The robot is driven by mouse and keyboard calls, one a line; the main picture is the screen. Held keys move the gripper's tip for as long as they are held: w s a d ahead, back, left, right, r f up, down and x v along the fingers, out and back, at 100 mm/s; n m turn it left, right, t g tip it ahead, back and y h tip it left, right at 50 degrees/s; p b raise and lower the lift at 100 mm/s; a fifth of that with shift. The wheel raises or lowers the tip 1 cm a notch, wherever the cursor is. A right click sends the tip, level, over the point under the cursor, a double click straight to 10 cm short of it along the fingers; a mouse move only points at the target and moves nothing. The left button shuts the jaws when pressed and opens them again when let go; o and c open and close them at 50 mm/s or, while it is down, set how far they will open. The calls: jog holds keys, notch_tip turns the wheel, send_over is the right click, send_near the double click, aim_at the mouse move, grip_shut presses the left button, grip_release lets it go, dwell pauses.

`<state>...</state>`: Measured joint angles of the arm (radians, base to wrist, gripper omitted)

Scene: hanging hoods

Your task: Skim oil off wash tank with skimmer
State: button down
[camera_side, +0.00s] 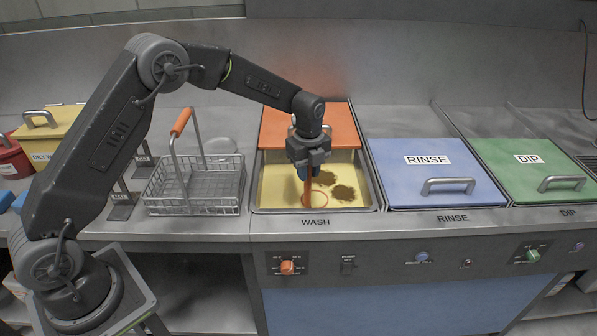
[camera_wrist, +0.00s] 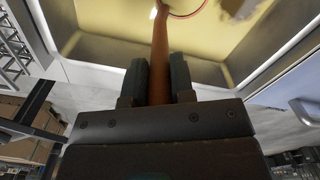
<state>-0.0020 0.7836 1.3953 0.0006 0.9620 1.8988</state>
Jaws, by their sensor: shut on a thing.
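The wash tank (camera_side: 262,205) is open at the front and holds yellowish liquid with brown oil patches (camera_side: 343,192) on it. My gripper (camera_side: 307,176) is over the tank, pointing down, shut on the orange-brown handle of the skimmer (camera_side: 304,200). The skimmer's thin red hoop lies at the liquid near the tank's front, left of and below the patches. In the wrist view the skimmer handle (camera_wrist: 160,50) runs between both fingers (camera_wrist: 159,80), and part of the hoop shows at the top. I cannot tell how deep the hoop sits.
An orange lid (camera_side: 335,125) stands at the tank's back. A wire basket (camera_side: 205,188) with an orange handle is on the left. A blue RINSE lid (camera_side: 430,165) and a green DIP lid (camera_side: 525,165) cover the tanks on the right. A yellow box (camera_side: 55,135) stands far left.

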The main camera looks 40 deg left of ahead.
jog(key=shift+w+d, duration=2.1)
jog(key=shift+w, duration=1.7)
jog(key=s+a, duration=0.1)
jog(key=a, duration=0.5)
jog(key=shift+s+a, duration=0.3)
jog(key=shift+s, duration=0.1)
jog(key=shift+r, duration=0.1)
notch_tip(320, 180, up, 14)
jog(key=shift+f, duration=0.2)
dwell(1.1)
